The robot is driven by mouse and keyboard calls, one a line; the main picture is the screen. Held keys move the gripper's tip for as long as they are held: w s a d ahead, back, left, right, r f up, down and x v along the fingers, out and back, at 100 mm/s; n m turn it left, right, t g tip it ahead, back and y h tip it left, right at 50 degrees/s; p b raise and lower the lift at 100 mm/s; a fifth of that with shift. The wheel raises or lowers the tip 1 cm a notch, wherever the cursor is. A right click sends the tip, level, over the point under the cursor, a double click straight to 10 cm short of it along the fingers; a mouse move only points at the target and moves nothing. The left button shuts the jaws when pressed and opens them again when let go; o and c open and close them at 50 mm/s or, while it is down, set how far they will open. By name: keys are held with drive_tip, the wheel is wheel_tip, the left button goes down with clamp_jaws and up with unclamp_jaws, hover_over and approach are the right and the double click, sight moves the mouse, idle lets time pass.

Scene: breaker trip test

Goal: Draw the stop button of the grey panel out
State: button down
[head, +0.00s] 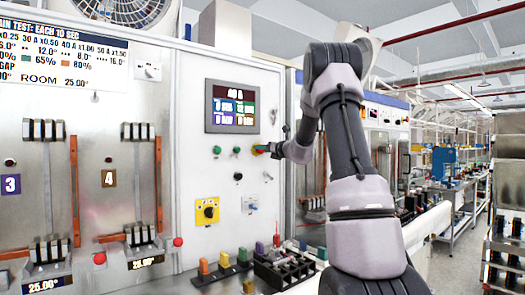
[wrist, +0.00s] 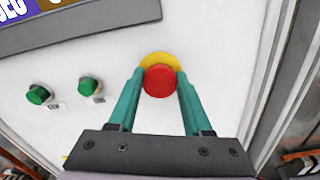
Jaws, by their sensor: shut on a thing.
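The stop button (wrist: 159,81) is a round red mushroom head in front of a yellow ring (wrist: 160,58) on the grey panel (head: 218,160). In the wrist view my gripper (wrist: 160,80) has its two teal fingers on the left and right sides of the red head, shut on it. In the head view my gripper (head: 272,149) reaches the panel below and right of the screen. There the button is mostly hidden by my gripper and wrist.
Two green buttons (wrist: 65,91) sit left of the stop button. A screen (head: 232,106) is above, and a yellow rotary switch (head: 207,211) is lower left. Coloured blocks and a black terminal part (head: 283,268) stand on the bench below. An aisle opens at the right.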

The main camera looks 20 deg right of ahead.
drive_tip(key=shift+v, duration=0.95)
drive_tip(key=shift+c, duration=1.5)
unclamp_jaws()
drive_tip(key=v, duration=1)
drive_tip(key=shift+s, duration=0.4)
drive_tip(key=shift+d, duration=0.15)
